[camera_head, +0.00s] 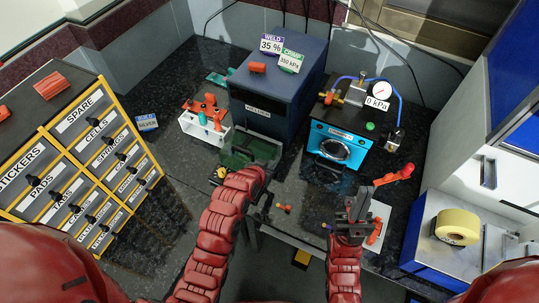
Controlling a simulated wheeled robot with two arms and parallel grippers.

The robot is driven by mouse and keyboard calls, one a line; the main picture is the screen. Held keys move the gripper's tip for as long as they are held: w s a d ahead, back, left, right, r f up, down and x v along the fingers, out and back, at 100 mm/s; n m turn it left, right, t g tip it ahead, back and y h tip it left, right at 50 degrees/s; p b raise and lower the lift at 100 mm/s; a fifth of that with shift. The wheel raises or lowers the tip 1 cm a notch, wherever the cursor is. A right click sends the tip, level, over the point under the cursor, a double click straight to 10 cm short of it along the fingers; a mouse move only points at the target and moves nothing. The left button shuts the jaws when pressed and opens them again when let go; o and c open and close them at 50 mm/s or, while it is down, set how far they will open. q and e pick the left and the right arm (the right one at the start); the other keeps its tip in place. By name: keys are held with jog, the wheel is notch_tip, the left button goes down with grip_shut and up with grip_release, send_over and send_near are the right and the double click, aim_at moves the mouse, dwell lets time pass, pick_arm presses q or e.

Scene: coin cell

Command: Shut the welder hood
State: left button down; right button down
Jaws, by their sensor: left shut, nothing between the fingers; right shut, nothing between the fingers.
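The welder (277,88) is a dark blue box at the back centre, with its name plate on the front. A see-through dark green hood (262,148) sits low at its front; I cannot tell whether it is fully down. My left arm reaches up just in front of the hood and bends there. My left gripper (263,207) is dark, partly hidden by the arm, shut and empty, below and apart from the hood. My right gripper (361,202) is shut and empty, in front of the blue press, well right of the hood.
A blue press (340,143) with a gauge and hoses stands right of the welder. A white rack (205,132) with red and teal tools stands left. A drawer cabinet (85,150) fills the left. A red-handled lever (394,175) is near my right gripper.

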pick_arm(q)
jog(key=shift+s+a+f, duration=0.15)
jog(key=shift+s+f, duration=0.2)
jog(key=shift+f, duration=0.1)
jog(key=f+b, duration=0.1)
jog(key=b, duration=0.1)
jog(key=f+t+b, duration=0.1)
jog(key=b, duration=0.2)
jog(key=f+t+b, duration=0.1)
jog(key=b, duration=0.1)
jog(key=shift+s+a+f+h+b, duration=0.15)
jog(key=shift+s+h+b, duration=0.15)
jog(key=shift+h+b, duration=0.1)
jog(key=shift+r, duration=0.35)
